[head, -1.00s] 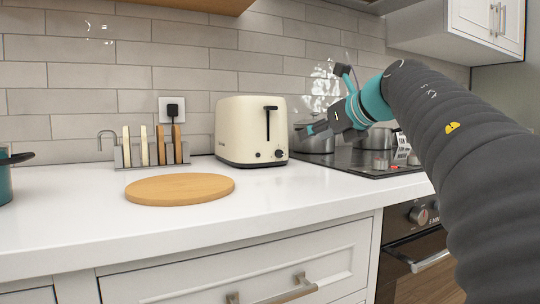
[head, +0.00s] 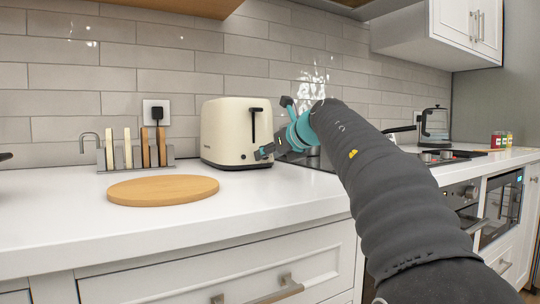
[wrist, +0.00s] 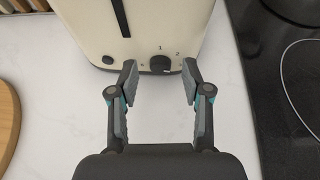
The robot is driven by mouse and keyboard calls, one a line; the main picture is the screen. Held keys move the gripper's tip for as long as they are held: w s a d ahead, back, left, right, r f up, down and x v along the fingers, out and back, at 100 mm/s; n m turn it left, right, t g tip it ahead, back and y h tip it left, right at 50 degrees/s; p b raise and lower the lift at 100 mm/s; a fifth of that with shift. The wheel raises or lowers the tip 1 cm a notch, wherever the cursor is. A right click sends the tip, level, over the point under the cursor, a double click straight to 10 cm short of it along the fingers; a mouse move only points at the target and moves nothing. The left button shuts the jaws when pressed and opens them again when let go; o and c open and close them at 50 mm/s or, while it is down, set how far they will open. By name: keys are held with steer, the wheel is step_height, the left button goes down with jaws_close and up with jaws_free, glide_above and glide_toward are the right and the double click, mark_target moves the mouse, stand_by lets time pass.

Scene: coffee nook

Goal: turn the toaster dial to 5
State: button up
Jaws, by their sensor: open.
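The cream toaster (head: 222,127) stands on the white counter against the tiled wall. Its black dial (wrist: 160,64) shows in the wrist view low on the toaster's front face, with the numbers 1 and 2 printed above it. A small black button (wrist: 108,60) sits to its left, and the dark lever slot (wrist: 121,18) is above. My gripper (wrist: 160,77) is open, with one finger on each side of the dial and the tips close to the toaster's face. I cannot tell whether they touch it. In the head view my gripper (head: 262,154) hides the dial.
The dark hob (wrist: 285,70) is right of the toaster.

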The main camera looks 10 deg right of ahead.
steer(key=shift+w, duration=0.1)
jaws_close()
steer(key=shift+r+p, duration=0.1)
steer(key=shift+p, duration=0.45)
steer(key=shift+d+r+m+y+p, duration=0.1)
steer(key=shift+m+y+p, duration=0.45)
steer(key=shift+p, duration=0.3)
steer(key=m+y+p, duration=0.1)
steer(key=m+p, duration=0.1)
steer(key=p, duration=0.1)
steer(key=shift+d+m+y+p, duration=0.15)
steer(key=shift+m+y+p, duration=0.1)
steer(key=shift+p, duration=0.15)
steer(key=m+p, duration=0.1)
steer(key=m+y+p, duration=0.1)
steer(key=shift+w+d+f+m+y, duration=0.1)
steer(key=shift+f+m+y, duration=0.15)
steer(key=shift+m+y, duration=0.05)
steer(key=shift+f+m+y+p, duration=0.25)
steer(key=shift+m+y+p, duration=0.4)
steer(key=shift+m, duration=0.55)
